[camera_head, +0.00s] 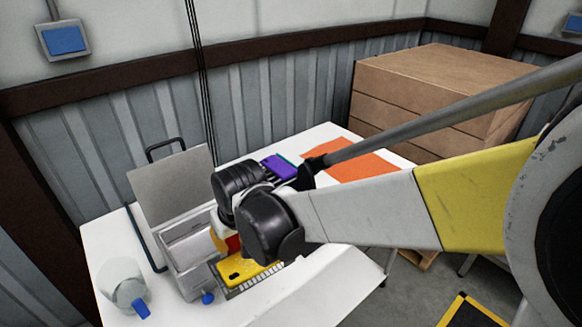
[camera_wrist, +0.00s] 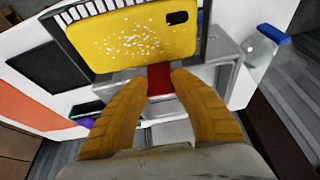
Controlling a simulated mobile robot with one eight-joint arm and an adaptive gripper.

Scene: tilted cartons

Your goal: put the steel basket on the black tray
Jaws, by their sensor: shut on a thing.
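The steel basket (camera_head: 236,290) is a grey slatted tray near the table's front edge, with a yellow phone-like case (camera_head: 238,269) lying in it. In the wrist view the basket's slatted rim (camera_wrist: 76,55) frames the same yellow case (camera_wrist: 130,35). My gripper (camera_wrist: 162,76) is shut at the basket's edge, with a red piece between its ochre fingers; I take this as part of the basket. Whether the basket is clear of the table I cannot tell. The black tray (camera_wrist: 48,65) lies flat and empty in the wrist view; my arm hides it in the head view.
A grey steel box (camera_head: 188,262) with raised lid stands left of the basket. A clear jar with blue cap (camera_head: 123,283) is at the front left. A purple case (camera_head: 278,167) and an orange mat (camera_head: 362,166) lie farther back.

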